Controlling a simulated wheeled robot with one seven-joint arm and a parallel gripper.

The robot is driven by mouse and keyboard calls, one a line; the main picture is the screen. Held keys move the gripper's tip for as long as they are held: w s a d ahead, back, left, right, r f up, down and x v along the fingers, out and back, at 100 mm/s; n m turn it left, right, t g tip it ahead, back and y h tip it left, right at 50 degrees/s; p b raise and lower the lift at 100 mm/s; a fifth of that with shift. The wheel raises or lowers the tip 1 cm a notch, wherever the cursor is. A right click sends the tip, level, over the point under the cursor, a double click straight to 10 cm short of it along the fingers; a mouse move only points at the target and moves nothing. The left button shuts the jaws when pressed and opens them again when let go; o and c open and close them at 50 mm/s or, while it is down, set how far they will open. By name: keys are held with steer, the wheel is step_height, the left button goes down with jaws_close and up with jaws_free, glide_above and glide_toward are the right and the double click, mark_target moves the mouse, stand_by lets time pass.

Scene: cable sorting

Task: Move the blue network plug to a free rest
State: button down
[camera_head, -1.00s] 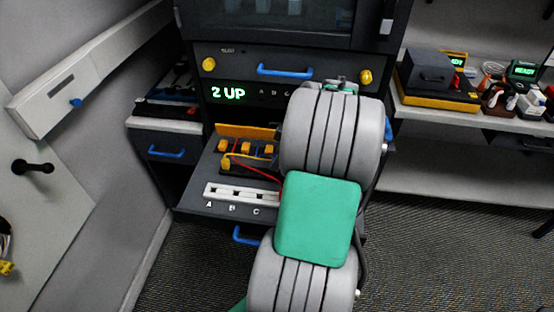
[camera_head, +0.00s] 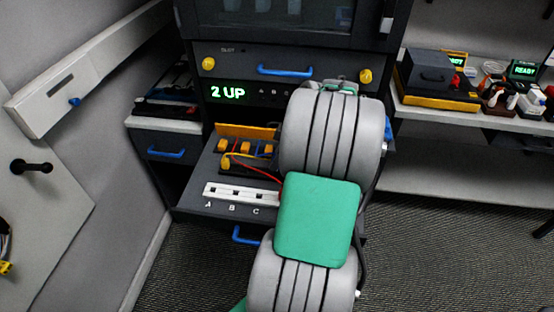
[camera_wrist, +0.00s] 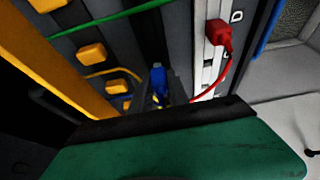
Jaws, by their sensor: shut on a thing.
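The blue network plug (camera_wrist: 158,86) shows in the middle of the wrist view. My gripper (camera_wrist: 163,92) is shut on it, with dark finger parts close around it. The white rest strip (camera_wrist: 205,65) runs beside it on the right in the wrist view. A red plug (camera_wrist: 218,32) sits in the strip near the letter D, with a red cable. In the head view the strip (camera_head: 222,192) shows spots A, B and C with nothing seen in them. My arm hides the gripper, the blue plug and the strip's right end there.
Several orange-yellow blocks (camera_wrist: 92,54) stand along an orange panel (camera_wrist: 60,60), left of the plug. A green cable (camera_wrist: 110,18) crosses above. The strip lies on a dark pulled-out shelf (camera_head: 200,172) under a "2 UP" display (camera_head: 228,92).

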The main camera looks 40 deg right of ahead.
steer(key=shift+f+b, duration=1.3)
steer(key=shift+f, duration=0.1)
stand_by(1.3)
steer(key=c, duration=1.2)
jaws_free()
steer(key=shift+o, duration=0.5)
steer(key=o, duration=0.4)
steer(key=shift+r, duration=0.1)
steer(key=shift+r+p, duration=2.65)
steer(key=shift+r, duration=0.85)
